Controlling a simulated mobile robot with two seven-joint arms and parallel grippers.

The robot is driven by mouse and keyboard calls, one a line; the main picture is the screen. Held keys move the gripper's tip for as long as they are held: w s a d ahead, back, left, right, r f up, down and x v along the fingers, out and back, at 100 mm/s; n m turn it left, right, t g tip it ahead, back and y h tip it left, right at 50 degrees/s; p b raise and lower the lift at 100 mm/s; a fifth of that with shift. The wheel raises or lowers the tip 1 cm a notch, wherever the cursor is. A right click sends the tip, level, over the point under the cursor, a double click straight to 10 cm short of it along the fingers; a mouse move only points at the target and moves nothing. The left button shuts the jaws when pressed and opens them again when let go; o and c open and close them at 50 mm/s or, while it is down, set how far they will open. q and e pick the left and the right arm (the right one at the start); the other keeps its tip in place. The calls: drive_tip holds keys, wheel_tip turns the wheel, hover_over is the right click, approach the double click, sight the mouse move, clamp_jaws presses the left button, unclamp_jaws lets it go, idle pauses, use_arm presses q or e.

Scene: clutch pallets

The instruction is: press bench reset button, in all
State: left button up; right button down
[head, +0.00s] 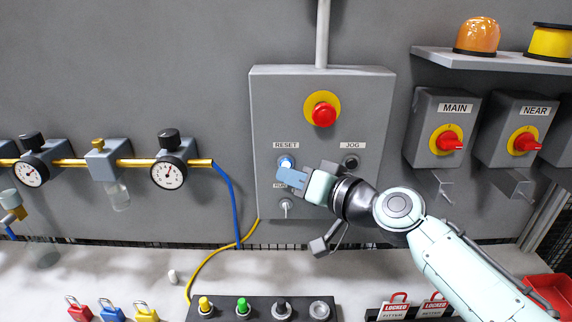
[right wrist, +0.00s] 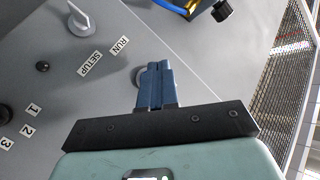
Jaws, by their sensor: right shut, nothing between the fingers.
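The reset button (head: 286,162) glows bluish white under the RESET label on the grey control box (head: 264,110). My right gripper (head: 282,174) is shut and empty, its blue fingers at the lower edge of the button in the head view. In the right wrist view the shut fingers (right wrist: 155,72) point at the panel, and a round pale rim (right wrist: 138,76) shows partly behind them. Whether the tips touch the button I cannot tell. My left gripper is not in view.
A red emergency button (head: 323,114) sits above, the black JOG button (head: 351,162) to the right and a selector switch (head: 286,207) below. Gauges (head: 168,173) on a brass pipe are to the left. A black button strip (head: 262,309) stands on the bench.

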drive_tip(key=shift+w, duration=0.15)
idle(0.3)
drive_tip(key=shift+w, duration=0.3)
drive_tip(key=shift+w, duration=0.45)
idle(0.7)
drive_tip(key=shift+s, duration=0.1)
drive_tip(key=shift+s+b, duration=0.3)
drive_tip(key=shift+s, duration=0.5)
drive_tip(key=shift+s+b, duration=0.95)
drive_tip(key=shift+s, duration=1.55)
